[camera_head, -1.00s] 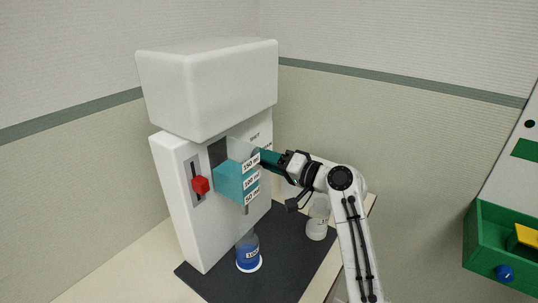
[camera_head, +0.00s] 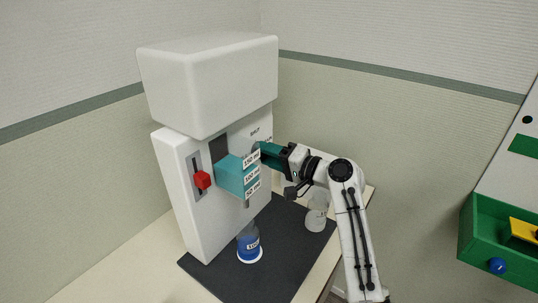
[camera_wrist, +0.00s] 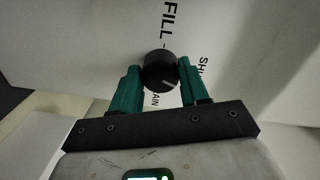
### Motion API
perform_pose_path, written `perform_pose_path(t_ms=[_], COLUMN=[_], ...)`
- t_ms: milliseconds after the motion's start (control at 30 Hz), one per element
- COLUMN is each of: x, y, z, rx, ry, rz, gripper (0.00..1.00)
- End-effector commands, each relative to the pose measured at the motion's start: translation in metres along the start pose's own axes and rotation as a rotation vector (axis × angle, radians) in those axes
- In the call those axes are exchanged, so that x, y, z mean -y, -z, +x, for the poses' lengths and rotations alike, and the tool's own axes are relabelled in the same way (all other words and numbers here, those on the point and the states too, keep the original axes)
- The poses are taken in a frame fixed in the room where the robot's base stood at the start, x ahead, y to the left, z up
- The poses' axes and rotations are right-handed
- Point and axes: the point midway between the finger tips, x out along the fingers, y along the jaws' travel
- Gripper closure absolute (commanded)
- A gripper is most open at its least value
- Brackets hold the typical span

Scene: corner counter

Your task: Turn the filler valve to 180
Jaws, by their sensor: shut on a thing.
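The filler (camera_head: 175,185) is a tall white machine on the counter, with a bulky white top. Its valve is a round black knob (camera_wrist: 160,70) on the side panel, seen in the wrist view. A pale line on the knob points to the lower right of that picture. Lettering around it reads FILL, the start of SH and the end of AIN; the rest is hidden. My gripper (camera_wrist: 160,78) has its teal fingers either side of the knob and is shut on it. In the head view my gripper (camera_head: 265,153) reaches the machine's right side, hiding the knob.
A bottle with blue contents (camera_head: 249,244) stands below on a dark mat (camera_head: 280,265). A clear container (camera_head: 316,214) stands near my arm. A green drawer (camera_head: 490,255) is at right.

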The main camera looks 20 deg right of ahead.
Motion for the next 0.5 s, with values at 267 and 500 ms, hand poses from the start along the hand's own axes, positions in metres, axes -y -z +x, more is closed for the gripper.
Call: perform_pose_path(t_ms=[267, 500], x=[-0.0005, -0.0003], y=[0.0002, 0.0002], z=[-0.0001, -0.0004], rx=[-0.001, -0.001], ry=[-0.001, -0.001], rz=[0.000, -0.001], gripper=[0.32, 0.30])
